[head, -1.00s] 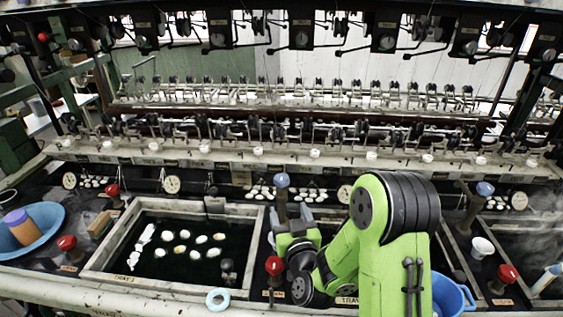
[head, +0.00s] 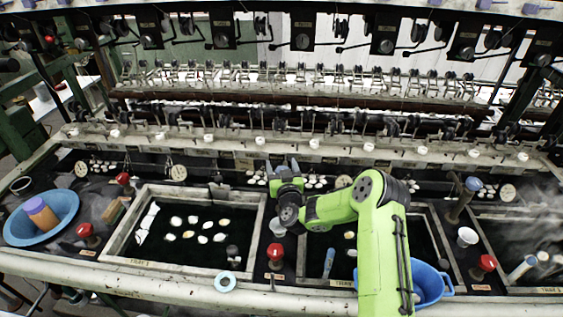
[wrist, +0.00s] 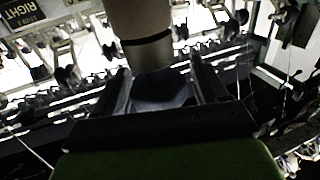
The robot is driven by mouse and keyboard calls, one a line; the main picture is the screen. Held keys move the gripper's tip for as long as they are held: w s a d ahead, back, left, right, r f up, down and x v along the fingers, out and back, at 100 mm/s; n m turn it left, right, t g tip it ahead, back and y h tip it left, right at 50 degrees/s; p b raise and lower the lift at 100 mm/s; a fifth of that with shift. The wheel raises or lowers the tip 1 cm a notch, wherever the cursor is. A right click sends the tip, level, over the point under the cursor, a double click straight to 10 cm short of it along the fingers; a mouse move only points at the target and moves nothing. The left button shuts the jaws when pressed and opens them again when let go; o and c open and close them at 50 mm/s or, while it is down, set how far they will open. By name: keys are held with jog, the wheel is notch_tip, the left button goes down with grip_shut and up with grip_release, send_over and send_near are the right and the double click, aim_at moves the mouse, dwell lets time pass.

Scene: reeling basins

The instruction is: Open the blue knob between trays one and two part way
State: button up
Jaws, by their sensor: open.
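Tray one (head: 127,222), a framed dark basin with several white cocoons, is left of centre in the head view. Tray two (head: 442,237) is to its right, partly hidden by my green arm. My gripper (head: 283,163) is open at the back, between the two trays, its fingers pointing away. It hides the blue knob in the head view. In the wrist view, a dark blue-grey piece that looks like the blue knob (wrist: 162,90) lies between the fingers, with a light brown post (wrist: 142,22) above it. I cannot tell whether the fingers touch it.
A red knob (head: 275,251) stands at the front between the trays, with a white cup (head: 278,228) behind it. Another blue knob (head: 473,184) is right of tray two. A blue basket (head: 430,283) is beside my arm.

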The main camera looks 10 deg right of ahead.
jog(key=shift+c, duration=0.2)
jog(key=c, duration=0.9)
jog(key=shift+w, duration=0.1)
jog(key=shift+f+y+b, duration=0.2)
jog(key=shift+y+b, duration=0.1)
jog(key=shift+b, duration=0.85)
jog(key=n+y+b, duration=0.1)
jog(key=b, duration=0.2)
jog(key=shift+f+b, duration=0.15)
jog(key=shift+b, duration=0.15)
jog(key=n+y+b, duration=0.2)
jog(key=y+b, duration=0.1)
jog(key=b, duration=0.3)
jog(key=shift+a+f, duration=0.1)
jog(key=shift+a, duration=0.05)
jog(key=n+y+b, duration=0.1)
jog(key=y+b, duration=0.1)
jog(key=n+g+y+b, duration=0.1)
jog(key=b, duration=0.2)
jog(key=shift+a+g+y+b, duration=0.2)
jog(key=shift+g+y+b, duration=0.1)
jog(key=shift+y+b, duration=0.1)
jog(key=shift+s+a+r+n+g+y+b, duration=0.1)
jog(key=shift+r+n+g+y+b, duration=0.1)
jog(key=shift+n+g+y+b, duration=0.4)
jog(key=shift+s+a+r+n+g+y+b, duration=0.1)
jog(key=shift+r+n+g+y+b, duration=0.15)
jog(key=shift+n+y, duration=0.65)
